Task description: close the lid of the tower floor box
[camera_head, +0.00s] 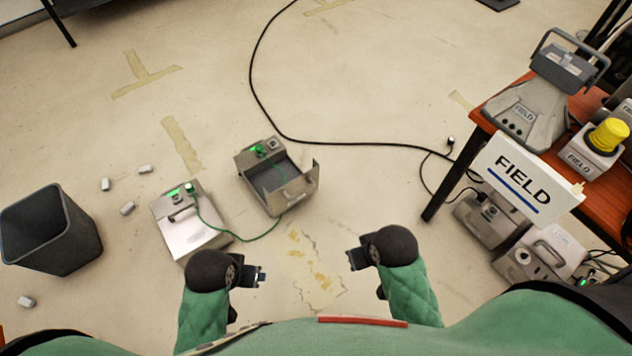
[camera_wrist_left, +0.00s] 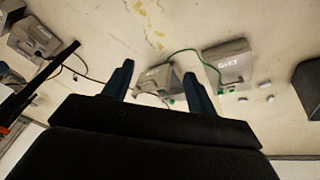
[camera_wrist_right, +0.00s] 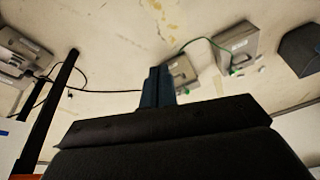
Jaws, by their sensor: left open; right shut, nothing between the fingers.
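Two grey floor boxes stand on the floor ahead of my grippers. The right one (camera_head: 266,191) is open: its lid (camera_head: 299,188) stands raised on the near right side, showing a dark inside. It also shows in the left wrist view (camera_wrist_left: 155,74), its label too small to read, so I cannot confirm it is the tower box. The left box (camera_head: 186,232) has its top shut; its label in the left wrist view (camera_wrist_left: 228,62) seems to read GATE. My left gripper (camera_head: 262,277) is open and empty. My right gripper (camera_head: 352,259) is shut and empty. Both are apart from the boxes.
A green cord (camera_head: 245,240) links the two boxes. A dark bin (camera_head: 50,230) and several small pale blocks (camera_head: 127,208) are at left. At right stands an orange table (camera_head: 490,105) with a FIELD sign (camera_head: 520,178) and more boxes beneath. A black cable (camera_head: 345,144) crosses the floor.

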